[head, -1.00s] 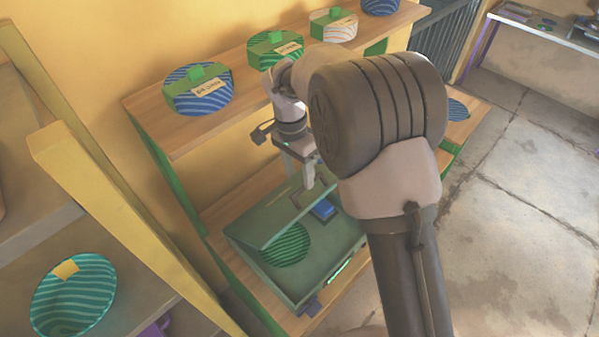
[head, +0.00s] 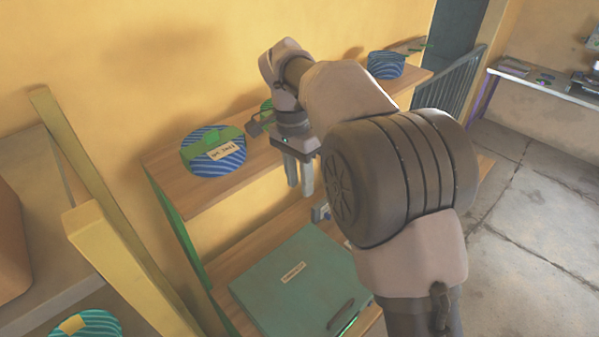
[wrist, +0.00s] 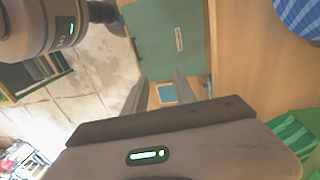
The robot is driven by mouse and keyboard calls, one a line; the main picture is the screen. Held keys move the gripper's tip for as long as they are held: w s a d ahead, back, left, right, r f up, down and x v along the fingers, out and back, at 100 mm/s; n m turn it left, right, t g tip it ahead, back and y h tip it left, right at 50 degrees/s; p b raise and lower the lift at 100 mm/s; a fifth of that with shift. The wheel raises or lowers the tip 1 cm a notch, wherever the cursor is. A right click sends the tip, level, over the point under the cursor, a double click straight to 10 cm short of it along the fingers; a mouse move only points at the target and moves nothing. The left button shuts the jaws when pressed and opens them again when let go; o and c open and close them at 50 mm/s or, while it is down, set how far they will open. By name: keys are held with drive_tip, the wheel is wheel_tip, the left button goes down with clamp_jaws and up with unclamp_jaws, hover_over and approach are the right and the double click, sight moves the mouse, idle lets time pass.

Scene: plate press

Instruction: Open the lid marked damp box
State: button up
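A flat green box lid (head: 285,290) lies on the lower shelf in the head view, with a small pale label (head: 293,272) whose words are too small to read. A dark handle (head: 341,314) sits near its front edge. The lid looks shut and hides any contents. It also shows in the wrist view (wrist: 155,30). My gripper (head: 300,190) is above and behind the lid, pointing down, apart from it. Its two fingers are apart with nothing held; they also show in the wrist view (wrist: 160,90). A small blue item (wrist: 166,93) shows beyond the fingers.
A blue striped round box (head: 214,160) with a label stands on the upper shelf (head: 180,190). Another blue one (head: 386,65) stands farther right. Yellow posts (head: 115,245) are at the left. Floor at right (head: 540,220) is clear.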

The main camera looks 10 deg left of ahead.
drive_tip(key=shift+r, duration=0.3)
